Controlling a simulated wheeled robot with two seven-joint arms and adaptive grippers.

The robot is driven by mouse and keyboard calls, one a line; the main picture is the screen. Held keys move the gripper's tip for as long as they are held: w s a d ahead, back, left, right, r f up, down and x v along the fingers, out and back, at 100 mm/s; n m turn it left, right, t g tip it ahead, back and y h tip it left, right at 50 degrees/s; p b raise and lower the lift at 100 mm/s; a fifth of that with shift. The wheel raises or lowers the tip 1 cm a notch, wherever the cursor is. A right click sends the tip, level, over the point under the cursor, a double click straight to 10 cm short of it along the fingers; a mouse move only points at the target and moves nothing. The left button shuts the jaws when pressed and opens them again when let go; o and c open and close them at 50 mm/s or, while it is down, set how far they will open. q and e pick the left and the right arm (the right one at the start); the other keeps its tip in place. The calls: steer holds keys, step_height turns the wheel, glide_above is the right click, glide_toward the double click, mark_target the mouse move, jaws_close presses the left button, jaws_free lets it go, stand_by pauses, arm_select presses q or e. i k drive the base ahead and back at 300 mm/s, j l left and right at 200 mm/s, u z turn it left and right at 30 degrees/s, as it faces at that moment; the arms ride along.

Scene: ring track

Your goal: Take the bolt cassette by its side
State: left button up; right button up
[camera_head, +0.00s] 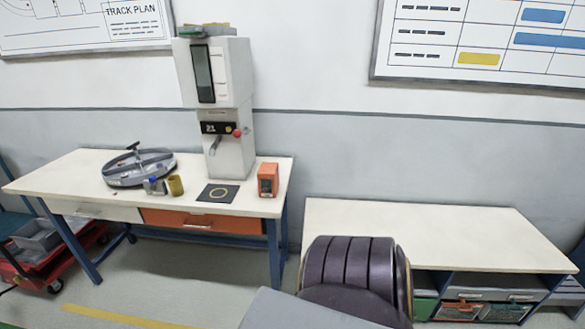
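A small orange box with a dark front (268,180) stands upright at the right end of the left workbench (60,178). It may be the bolt cassette, but I cannot tell for sure at this size. Neither of my grippers is in view, and nothing is touching the orange box.
A tall grey machine marked 21 (228,155) stands behind the mat. A round grey track (122,177), a blue-grey piece (155,187) and an olive cup (176,185) are to the left. The right bench (440,230) has a clear top. A red cart (35,275) stands at left.

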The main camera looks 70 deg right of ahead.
mark_target(268, 181)
steer(key=l+z, duration=0.15)
steer(key=z, duration=1.85)
steer(key=l, duration=0.1)
